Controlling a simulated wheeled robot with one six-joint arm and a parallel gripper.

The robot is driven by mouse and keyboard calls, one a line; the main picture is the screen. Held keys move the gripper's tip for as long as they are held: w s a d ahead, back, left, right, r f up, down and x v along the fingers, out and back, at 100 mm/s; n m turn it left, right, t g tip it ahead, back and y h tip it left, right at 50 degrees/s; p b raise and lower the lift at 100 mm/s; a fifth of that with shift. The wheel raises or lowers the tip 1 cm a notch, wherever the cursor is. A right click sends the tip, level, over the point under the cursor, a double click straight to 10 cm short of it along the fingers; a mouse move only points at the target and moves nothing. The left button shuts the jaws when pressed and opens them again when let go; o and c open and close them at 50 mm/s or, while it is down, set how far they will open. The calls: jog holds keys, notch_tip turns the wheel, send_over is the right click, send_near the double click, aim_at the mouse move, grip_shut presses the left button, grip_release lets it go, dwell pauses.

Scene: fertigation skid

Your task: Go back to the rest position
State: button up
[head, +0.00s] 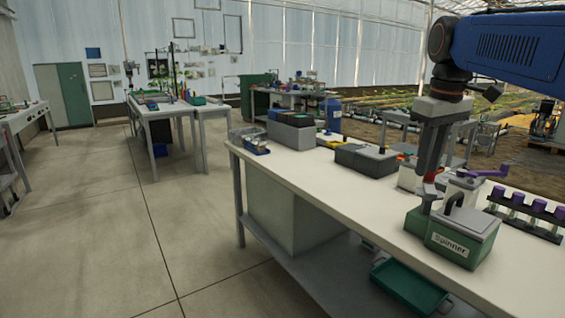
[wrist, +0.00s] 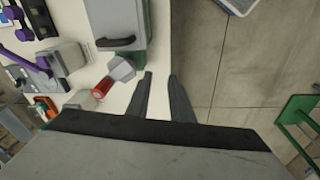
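My gripper (head: 428,196) hangs from the blue arm at the right of the head view, pointing down over the bench beside the green box labelled "Spinner" (head: 450,245). In the wrist view the two fingers of my gripper (wrist: 160,76) stand apart with nothing between them. The Spinner box also shows in the wrist view (wrist: 127,15), with its grey lid and black handle. A small red and grey piece (wrist: 103,88) lies left of the fingers, apart from them. Part of the bench behind my gripper is hidden in the head view.
A rack of purple-capped tubes (head: 525,215) and a purple crank (head: 485,173) stand at the bench's right. A dark grey box (head: 366,160) and a larger grey box (head: 291,133) stand farther back. The floor (head: 90,220) left of the bench is open.

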jog(key=s+a+f+m+t, duration=0.1)
jog(key=s+a+f+m, duration=0.1)
jog(key=s+f, duration=0.8)
jog(key=s+a+f+m+t, duration=0.2)
jog(key=s+f, duration=0.8)
jog(key=f, duration=0.6)
jog(key=shift+s+f, duration=0.35)
jog(key=shift+s, duration=0.05)
jog(key=shift+o, duration=0.3)
